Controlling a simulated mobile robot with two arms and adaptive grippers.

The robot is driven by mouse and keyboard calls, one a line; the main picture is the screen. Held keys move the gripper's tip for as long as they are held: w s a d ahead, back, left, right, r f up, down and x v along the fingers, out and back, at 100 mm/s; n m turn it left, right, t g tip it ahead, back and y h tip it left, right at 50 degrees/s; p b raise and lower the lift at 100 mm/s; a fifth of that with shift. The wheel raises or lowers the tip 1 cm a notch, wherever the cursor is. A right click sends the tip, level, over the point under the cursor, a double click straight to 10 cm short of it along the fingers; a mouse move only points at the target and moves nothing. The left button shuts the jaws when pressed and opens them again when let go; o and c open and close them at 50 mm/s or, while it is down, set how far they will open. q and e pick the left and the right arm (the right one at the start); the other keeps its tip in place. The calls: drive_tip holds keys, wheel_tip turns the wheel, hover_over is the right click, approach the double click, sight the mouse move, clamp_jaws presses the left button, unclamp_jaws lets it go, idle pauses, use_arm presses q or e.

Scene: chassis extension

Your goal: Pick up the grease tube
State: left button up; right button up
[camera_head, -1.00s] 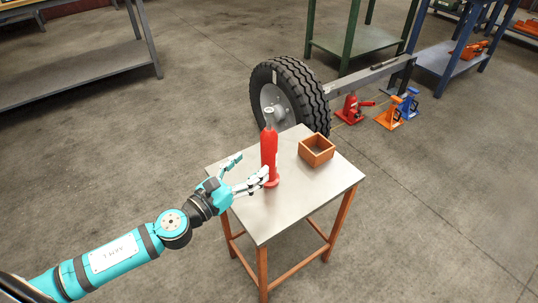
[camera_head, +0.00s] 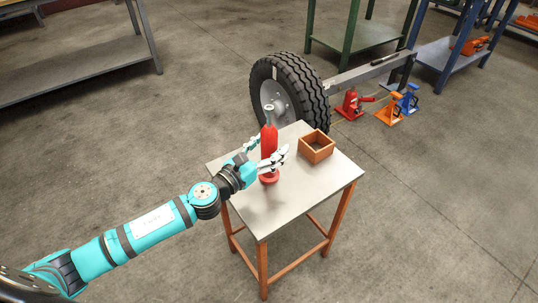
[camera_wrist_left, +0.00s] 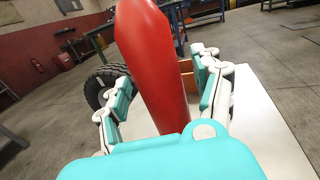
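The red grease tube (camera_head: 269,139) stands upright near the left side of the small metal-topped table (camera_head: 311,186). It has a grey tip and a wider red foot. My left gripper (camera_head: 268,151) is at the tube, with one finger on its far side and one on its near side. In the left wrist view the tube (camera_wrist_left: 152,62) rises between the two spread fingers of the gripper (camera_wrist_left: 160,84). Gaps show on both sides, so the gripper looks open. The tube's lower end is hidden there by the teal palm. My right gripper is not in view.
An open orange-brown box (camera_head: 317,148) stands on the table, right of the tube. A big tyre (camera_head: 309,92) is behind the table. Red (camera_head: 350,104), orange (camera_head: 390,110) and blue (camera_head: 409,99) jacks stand on the floor. The table's front right top is clear.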

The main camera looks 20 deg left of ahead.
use_arm(q)
clamp_jaws()
drive_tip(key=shift+r, duration=0.1)
drive_tip(key=shift+r, duration=0.1)
idle(0.4)
